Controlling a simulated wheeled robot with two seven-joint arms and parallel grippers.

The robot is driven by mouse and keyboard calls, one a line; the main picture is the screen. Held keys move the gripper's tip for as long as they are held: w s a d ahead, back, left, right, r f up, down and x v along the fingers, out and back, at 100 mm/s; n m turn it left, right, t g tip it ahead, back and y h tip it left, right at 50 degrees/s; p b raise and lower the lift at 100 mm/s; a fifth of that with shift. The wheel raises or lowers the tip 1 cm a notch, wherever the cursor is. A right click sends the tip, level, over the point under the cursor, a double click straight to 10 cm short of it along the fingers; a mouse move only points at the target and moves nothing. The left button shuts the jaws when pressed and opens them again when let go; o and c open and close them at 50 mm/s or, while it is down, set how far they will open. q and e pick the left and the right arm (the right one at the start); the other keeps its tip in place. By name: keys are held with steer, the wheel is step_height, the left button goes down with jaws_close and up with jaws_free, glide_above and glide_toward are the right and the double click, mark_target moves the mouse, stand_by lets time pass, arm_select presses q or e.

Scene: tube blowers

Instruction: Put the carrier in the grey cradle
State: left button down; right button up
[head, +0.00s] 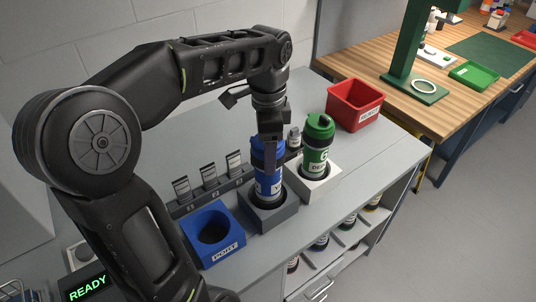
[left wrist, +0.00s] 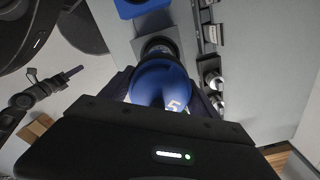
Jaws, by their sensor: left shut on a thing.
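The carrier, a blue canister (head: 267,181) with dark bands and a white label, stands upright at the grey cradle (head: 273,218). Its lower end is at the cradle's round opening; I cannot tell whether it is fully seated. My left gripper (head: 269,143) comes down from above and is shut on the carrier's blue top. In the left wrist view the carrier's rounded blue top (left wrist: 160,82) is between the fingers, with the grey cradle (left wrist: 172,32) beyond it. The fingers hide part of the carrier.
A blue block labelled PORT (head: 226,252) with an empty round hole is left of the cradle. A green-capped canister (head: 317,150) stands in a white cradle (head: 322,184) close on the right. A red bin (head: 355,104) and small labelled holders (head: 209,174) are behind.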

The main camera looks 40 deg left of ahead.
arm_select(q)
steer(key=shift+f, duration=0.95)
steer(key=shift+f, duration=0.15)
steer(key=shift+c, duration=0.9)
jaws_free()
